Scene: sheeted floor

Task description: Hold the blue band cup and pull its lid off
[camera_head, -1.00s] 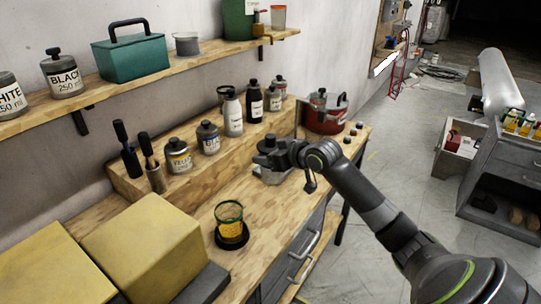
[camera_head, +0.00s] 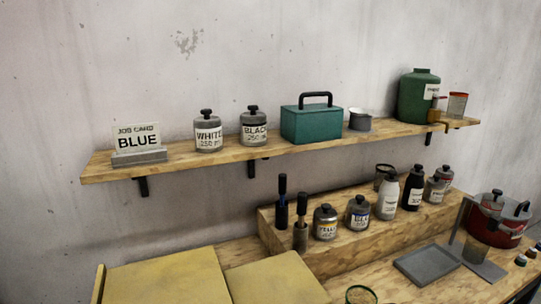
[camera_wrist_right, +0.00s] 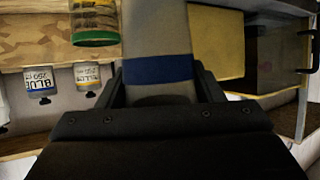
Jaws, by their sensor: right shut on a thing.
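The blue band cup (camera_wrist_right: 158,40) is a grey cylinder with a dark blue band, seen close up in the right wrist view. My right gripper (camera_wrist_right: 162,88) is shut on it, one finger on each side. A dark rounded shape shows at the cup's near end, between the fingers. I cannot tell whether it is the lid, and the cup's far end is cut off by the frame. Neither gripper shows in the head view.
A job card reading BLUE (camera_head: 138,138) stands on the wall shelf (camera_head: 190,165). Labelled tins and bottles line the wooden riser (camera_head: 345,258). A flat grey tray (camera_head: 425,265) lies empty near a red pot (camera_head: 498,232). A green-rimmed glass (camera_head: 360,296) stands in front.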

